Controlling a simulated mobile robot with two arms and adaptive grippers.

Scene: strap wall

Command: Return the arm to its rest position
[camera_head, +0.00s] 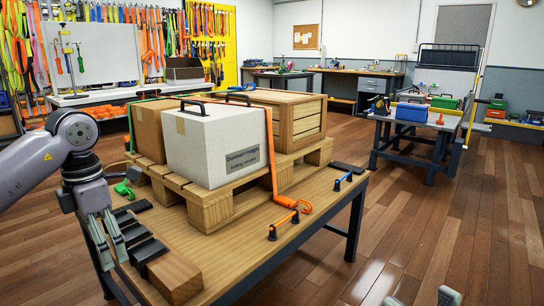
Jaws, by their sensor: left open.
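My left arm comes in from the left, and its open left gripper (112,240) points down over the near left side of the wooden table (290,225). No object shows between its fingers. A wooden block (174,278) with dark pads beside it lies just right of the fingers; I cannot tell whether they touch. Two pale grey parts show at the bottom edge, right of centre; I cannot tell whether they are my right gripper.
A pallet (217,208) on the table carries a white box (213,145), a brown carton (148,130) and a wooden crate (300,117). An orange strap (272,160) crosses the load. A workbench (417,120) stands at back right. The wooden floor right of the table is clear.

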